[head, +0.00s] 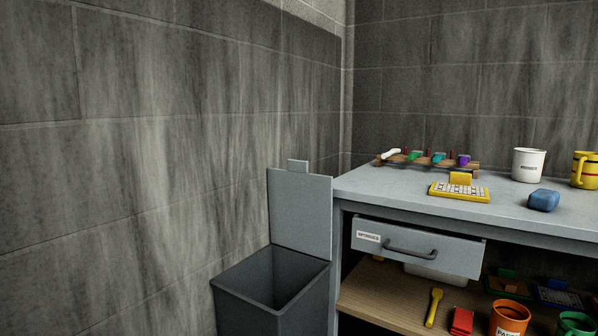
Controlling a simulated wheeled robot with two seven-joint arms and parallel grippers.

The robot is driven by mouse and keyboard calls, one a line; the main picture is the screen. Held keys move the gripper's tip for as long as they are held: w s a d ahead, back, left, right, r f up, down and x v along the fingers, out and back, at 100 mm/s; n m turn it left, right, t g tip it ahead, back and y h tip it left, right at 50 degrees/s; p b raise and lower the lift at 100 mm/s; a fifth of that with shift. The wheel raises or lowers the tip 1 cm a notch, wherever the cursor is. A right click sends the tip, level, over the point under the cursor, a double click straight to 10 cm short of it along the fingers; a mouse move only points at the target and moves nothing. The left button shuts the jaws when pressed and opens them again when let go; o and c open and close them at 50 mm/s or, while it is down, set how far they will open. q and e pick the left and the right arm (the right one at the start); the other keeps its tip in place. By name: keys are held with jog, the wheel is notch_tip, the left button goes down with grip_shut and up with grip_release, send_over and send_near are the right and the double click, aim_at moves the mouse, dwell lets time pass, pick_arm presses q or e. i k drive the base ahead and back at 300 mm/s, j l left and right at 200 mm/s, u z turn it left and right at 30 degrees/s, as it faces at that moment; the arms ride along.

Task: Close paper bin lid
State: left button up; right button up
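The paper bin (265,314) is a dark grey square bin on the floor, left of the workbench, near the tiled wall. Its lid (301,212) is a flat grey panel that stands open and about upright along the bin's back edge, with a small tab (298,166) on top. The inside of the bin is dark, and its lower part is cut off by the frame. Neither of my grippers shows in the head view.
The grey workbench (375,190) stands right of the bin, its drawer (462,259) pulled partly out. On top are a tool rack (400,160), a yellow tray (459,192), a blue block (543,201) and a white cup (528,164). The lower shelf (385,304) holds several items.

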aim_at(300, 201)
jog(key=i+l, duration=0.45)
jog(key=l, duration=0.3)
jog(key=i+l, duration=0.25)
jog(key=i+l+u, duration=0.1)
jog(key=i+l, duration=0.15)
jog(key=l, duration=0.2)
jog(key=i+l, duration=0.2)
jog(key=l, duration=0.2)
jog(key=i+l, duration=0.25)
jog(key=l, duration=0.15)
jog(key=i+l, duration=0.2)
jog(key=l, duration=0.2)
